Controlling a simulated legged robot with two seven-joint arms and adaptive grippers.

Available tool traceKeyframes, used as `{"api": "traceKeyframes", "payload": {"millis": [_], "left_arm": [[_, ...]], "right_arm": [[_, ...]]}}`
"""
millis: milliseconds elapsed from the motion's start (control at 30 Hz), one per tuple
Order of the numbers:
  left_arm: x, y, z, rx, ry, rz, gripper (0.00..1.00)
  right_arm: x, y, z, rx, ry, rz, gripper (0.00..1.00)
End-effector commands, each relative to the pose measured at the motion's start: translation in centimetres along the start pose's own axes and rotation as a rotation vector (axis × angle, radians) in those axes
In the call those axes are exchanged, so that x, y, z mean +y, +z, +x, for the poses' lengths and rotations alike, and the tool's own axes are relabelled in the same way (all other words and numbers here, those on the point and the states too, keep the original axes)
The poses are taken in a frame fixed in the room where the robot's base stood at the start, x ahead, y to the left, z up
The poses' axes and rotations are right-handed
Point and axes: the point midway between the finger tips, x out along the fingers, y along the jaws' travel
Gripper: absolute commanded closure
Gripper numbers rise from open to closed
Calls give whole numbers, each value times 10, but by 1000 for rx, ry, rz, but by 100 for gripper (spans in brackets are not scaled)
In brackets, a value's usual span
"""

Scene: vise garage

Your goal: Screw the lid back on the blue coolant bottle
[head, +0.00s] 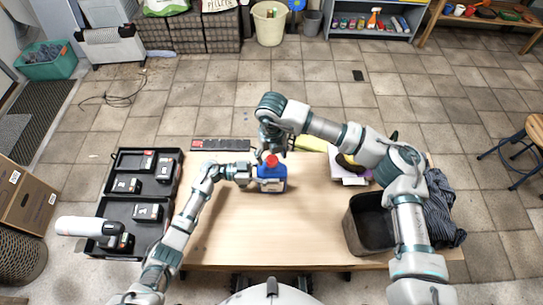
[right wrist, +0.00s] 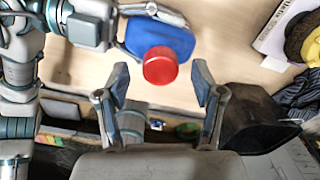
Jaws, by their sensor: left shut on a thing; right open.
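The blue coolant bottle (head: 271,184) stands upright on the wooden table, near its back edge. A round red lid (head: 269,161) is at the top of the bottle; whether it is threaded on or only resting there I cannot tell. My left gripper (head: 251,179) is shut on the bottle from its left side. My right gripper (head: 272,150) is above the bottle, pointing down. In the right wrist view its open fingers (right wrist: 160,84) are spread to either side of the red lid (right wrist: 160,66), apart from it, with the blue bottle (right wrist: 162,36) behind.
Black trays (head: 119,207) with several battery packs are at the left of the table. A dark open bin (head: 369,224) stands at the right front, with a dark cloth (head: 440,210) beyond it. Papers (head: 345,172) lie at the back right. The middle front of the table is clear.

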Motion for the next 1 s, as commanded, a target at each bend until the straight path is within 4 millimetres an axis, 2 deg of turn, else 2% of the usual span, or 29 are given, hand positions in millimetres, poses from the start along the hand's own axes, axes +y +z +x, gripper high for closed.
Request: {"api": "traceKeyframes", "payload": {"millis": [300, 500, 633, 900, 933, 1000], "left_arm": [[0, 1, -1, -2, -2, -1, 100], [0, 1, -1, -2, -2, -1, 100], [0, 1, -1, -2, -2, -1, 100], [-1, 1, -1, -2, -2, -1, 100], [-1, 1, -1, -2, -2, -1, 41], [-1, 1, -1, -2, -2, -1, 23]], "right_arm": [[1, 1, -67, -3, 1, 0, 32], [1, 2, -96, -2, 1, 0, 32], [1, 1, -104, 0, 1, 0, 32], [1, 1, -105, 0, 1, 0, 32], [1, 1, -105, 0, 1, 0, 32], [1, 1, -105, 0, 1, 0, 32]]}}
